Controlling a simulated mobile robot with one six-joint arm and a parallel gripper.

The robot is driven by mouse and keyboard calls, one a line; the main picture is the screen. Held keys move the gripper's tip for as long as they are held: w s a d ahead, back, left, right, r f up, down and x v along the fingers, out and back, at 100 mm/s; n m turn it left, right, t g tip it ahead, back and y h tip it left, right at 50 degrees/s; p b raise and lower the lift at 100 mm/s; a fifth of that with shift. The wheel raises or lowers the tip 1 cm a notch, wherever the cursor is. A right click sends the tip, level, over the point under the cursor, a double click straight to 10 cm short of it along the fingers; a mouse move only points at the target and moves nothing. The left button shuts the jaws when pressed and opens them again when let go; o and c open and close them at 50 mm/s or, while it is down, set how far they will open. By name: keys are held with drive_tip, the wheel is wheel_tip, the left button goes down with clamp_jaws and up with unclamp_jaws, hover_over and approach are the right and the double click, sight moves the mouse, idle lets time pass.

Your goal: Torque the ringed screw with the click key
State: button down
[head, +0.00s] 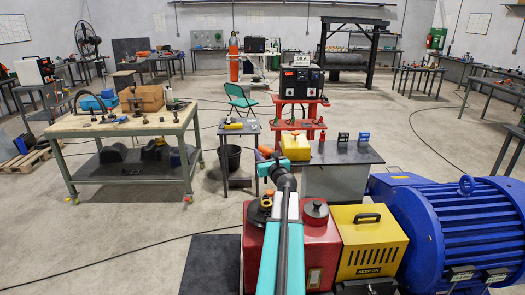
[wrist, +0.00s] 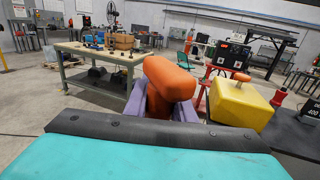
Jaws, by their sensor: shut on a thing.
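An orange T-shaped handle (wrist: 170,78) stands up between the purple fingers of my gripper (wrist: 172,104) in the wrist view. It looks like the click key, and its lower end is hidden by the fingers and the dark wrist edge. My gripper is shut on it. In the head view my gripper (head: 273,165) is small and partly hidden behind my teal arm, with orange showing (head: 266,152) beside it. It is in front of the yellow block (head: 295,147), apart from it in the wrist view. I cannot make out a ringed screw in either view.
The yellow block with an orange knob also shows in the wrist view (wrist: 238,106), on a dark-topped grey bench (head: 345,155). A large blue motor (head: 465,230) and a yellow "KEEP ON" box (head: 368,243) are at right. A cluttered worktable (head: 125,125) stands left.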

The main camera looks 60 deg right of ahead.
drive_tip(key=shift+s, duration=0.15)
idle(0.4)
drive_tip(key=shift+f+b, duration=2.7)
drive_tip(key=shift+f, duration=1.35)
idle(1.0)
drive_tip(key=c, duration=1.4)
unclamp_jaws()
drive_tip(key=shift+o, duration=0.3)
drive_tip(key=o, duration=1.3)
